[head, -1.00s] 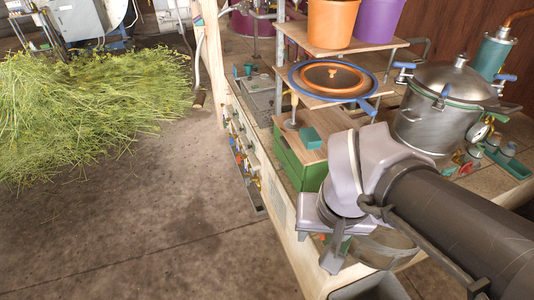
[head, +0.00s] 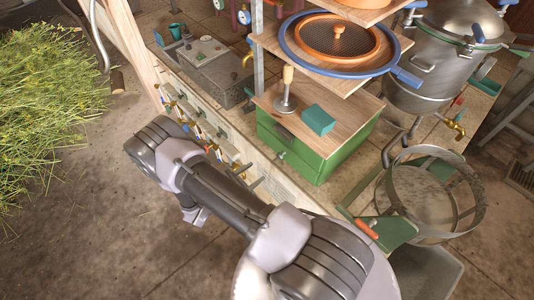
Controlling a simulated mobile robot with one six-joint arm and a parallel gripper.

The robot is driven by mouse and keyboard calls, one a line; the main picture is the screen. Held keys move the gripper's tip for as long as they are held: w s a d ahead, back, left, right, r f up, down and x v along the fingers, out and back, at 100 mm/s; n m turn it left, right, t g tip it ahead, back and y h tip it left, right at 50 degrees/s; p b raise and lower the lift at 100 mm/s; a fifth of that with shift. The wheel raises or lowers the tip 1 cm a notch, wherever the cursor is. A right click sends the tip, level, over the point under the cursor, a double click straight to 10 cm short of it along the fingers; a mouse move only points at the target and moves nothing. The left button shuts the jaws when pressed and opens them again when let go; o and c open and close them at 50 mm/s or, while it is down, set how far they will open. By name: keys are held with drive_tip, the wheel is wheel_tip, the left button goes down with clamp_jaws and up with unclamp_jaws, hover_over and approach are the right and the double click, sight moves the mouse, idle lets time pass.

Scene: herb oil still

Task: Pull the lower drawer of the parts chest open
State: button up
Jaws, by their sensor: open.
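The green parts chest (head: 325,160) stands on the bench under the shelves, with a wooden top. Its front faces lower left, with a dark pull (head: 283,131) on the upper drawer and a small knob (head: 281,155) on the lower drawer (head: 295,168). Both drawers look closed. My gripper (head: 197,213) is mostly hidden behind my arm, left of and below the chest in the picture. It is open and apart from the chest, and I see nothing in it.
A wooden-handled tool (head: 287,92) and a teal block (head: 318,120) sit on the chest. Several valves (head: 195,130) line the bench front. Shelves (head: 345,85) overhang the chest. A round wire-framed basket (head: 430,190) stands right of it. The floor (head: 90,220) at left is open.

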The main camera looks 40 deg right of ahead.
sight(278, 157)
drive_tip(key=b+x, duration=0.3)
drive_tip(key=x, duration=1)
drive_tip(key=shift+d+f+b, duration=0.15)
drive_tip(key=shift+f+b, duration=0.05)
drive_tip(key=shift+b, duration=0.2)
drive_tip(key=shift+d, duration=0.4)
clamp_jaws()
